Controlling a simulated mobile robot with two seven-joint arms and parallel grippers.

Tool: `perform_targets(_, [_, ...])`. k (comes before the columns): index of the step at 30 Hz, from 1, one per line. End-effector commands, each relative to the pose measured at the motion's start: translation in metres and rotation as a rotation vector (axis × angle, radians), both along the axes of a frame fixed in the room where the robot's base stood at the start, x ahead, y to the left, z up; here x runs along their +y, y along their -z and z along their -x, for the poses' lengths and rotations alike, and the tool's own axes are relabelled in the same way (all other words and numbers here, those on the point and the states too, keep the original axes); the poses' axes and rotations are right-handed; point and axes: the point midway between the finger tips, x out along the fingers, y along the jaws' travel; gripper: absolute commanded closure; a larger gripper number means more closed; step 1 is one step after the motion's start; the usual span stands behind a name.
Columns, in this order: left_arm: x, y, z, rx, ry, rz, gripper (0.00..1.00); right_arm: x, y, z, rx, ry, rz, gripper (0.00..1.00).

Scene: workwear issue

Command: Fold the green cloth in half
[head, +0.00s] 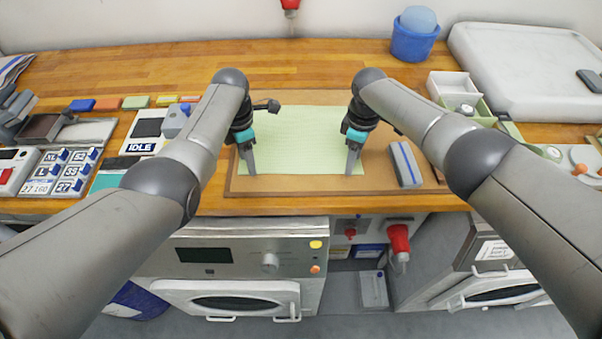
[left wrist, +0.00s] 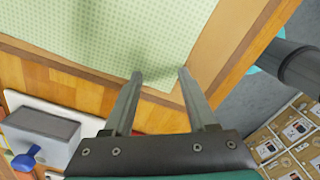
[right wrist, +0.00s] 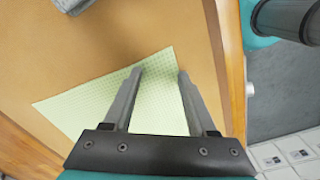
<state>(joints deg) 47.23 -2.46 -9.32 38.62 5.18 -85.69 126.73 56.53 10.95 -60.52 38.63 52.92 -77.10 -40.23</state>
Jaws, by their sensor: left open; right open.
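The light green checked cloth (head: 300,140) lies flat and unfolded on a brown board in the head view. My left gripper (head: 250,172) is open over the cloth's near left corner. In the left wrist view the cloth (left wrist: 110,35) runs under the two spread fingertips (left wrist: 160,74). My right gripper (head: 351,172) is open over the near right corner. In the right wrist view a cloth corner (right wrist: 155,85) shows between and beside the spread fingers (right wrist: 160,72). I cannot tell whether either gripper touches the cloth.
The brown board (head: 380,178) lies on a wooden bench. A label device reading IDLE (head: 143,132) is to the left. Open boxes (head: 455,90) and a blue bucket (head: 413,40) stand at back right.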

Motion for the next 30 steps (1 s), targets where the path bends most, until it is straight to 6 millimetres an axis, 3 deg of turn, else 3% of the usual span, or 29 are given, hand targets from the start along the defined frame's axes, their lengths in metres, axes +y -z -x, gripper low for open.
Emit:
perform_targets(14, [-0.0002, 0.0036, 0.0005, 0.001, 0.0, 0.0, 0.43, 0.0, 0.0031, 0.0003, 0.001, 0.001, 0.0, 0.43])
perform_targets(30, [0.0002, 0.0044, 0.0013, 0.004, 0.0, 0.0, 0.72, -0.0004, 0.0037, 0.0008, 0.002, 0.001, 0.001, 0.72])
